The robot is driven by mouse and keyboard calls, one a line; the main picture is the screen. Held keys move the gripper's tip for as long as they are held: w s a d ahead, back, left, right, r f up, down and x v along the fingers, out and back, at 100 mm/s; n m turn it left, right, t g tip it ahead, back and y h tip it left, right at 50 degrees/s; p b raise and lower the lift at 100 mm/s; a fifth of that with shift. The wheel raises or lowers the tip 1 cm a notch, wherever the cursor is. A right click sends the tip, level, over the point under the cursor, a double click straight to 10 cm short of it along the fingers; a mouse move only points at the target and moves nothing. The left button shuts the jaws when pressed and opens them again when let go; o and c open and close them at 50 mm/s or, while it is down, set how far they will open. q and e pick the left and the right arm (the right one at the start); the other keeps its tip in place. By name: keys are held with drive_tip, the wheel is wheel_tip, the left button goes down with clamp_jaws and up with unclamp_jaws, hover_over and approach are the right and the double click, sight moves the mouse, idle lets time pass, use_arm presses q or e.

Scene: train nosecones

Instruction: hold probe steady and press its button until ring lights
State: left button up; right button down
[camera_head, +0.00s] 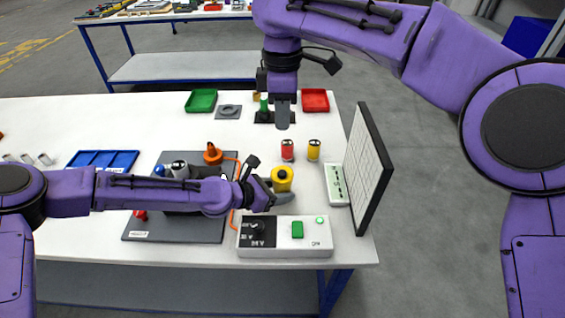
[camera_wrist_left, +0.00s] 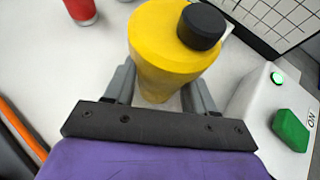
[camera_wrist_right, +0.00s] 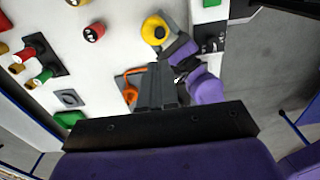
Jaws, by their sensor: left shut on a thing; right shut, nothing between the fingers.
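A yellow probe-like body (camera_head: 282,181) with a black cap stands near the right of the white table. In the left wrist view the yellow body (camera_wrist_left: 160,50) is between the fingers and its round black cap (camera_wrist_left: 201,26) is on top, toward the right. My left gripper (camera_head: 270,190) is shut on the yellow body. My right gripper (camera_head: 283,122) is shut and empty, farther back than the yellow body and apart from it. The right wrist view shows its closed fingers (camera_wrist_right: 160,88) and the yellow body (camera_wrist_right: 154,30) beyond them. I see no lit ring on it.
A white control box (camera_head: 285,240) with a green button and a small lit green lamp stands in front. Red (camera_head: 288,150) and yellow (camera_head: 314,150) cylinders stand behind the probe. An upright gridded panel (camera_head: 364,165) borders the right edge. An orange piece (camera_head: 212,153) sits on a grey mat.

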sight(282, 174)
wheel_tip(282, 174, down, 14)
drive_tip(key=shift+r, duration=0.15)
idle(0.4)
drive_tip(key=shift+f, duration=0.9)
use_arm(q)
drive_tip(key=shift+s+r, duration=0.15)
drive_tip(key=shift+s, duration=0.05)
use_arm(e)
drive_tip(key=shift+s, duration=0.25)
drive_tip(key=shift+f, duration=0.2)
use_arm(q)
drive_tip(key=shift+w+f, duration=0.1)
drive_tip(key=shift+f, duration=0.15)
use_arm(e)
wheel_tip(282, 174, up, 15)
drive_tip(key=shift+w, duration=0.15)
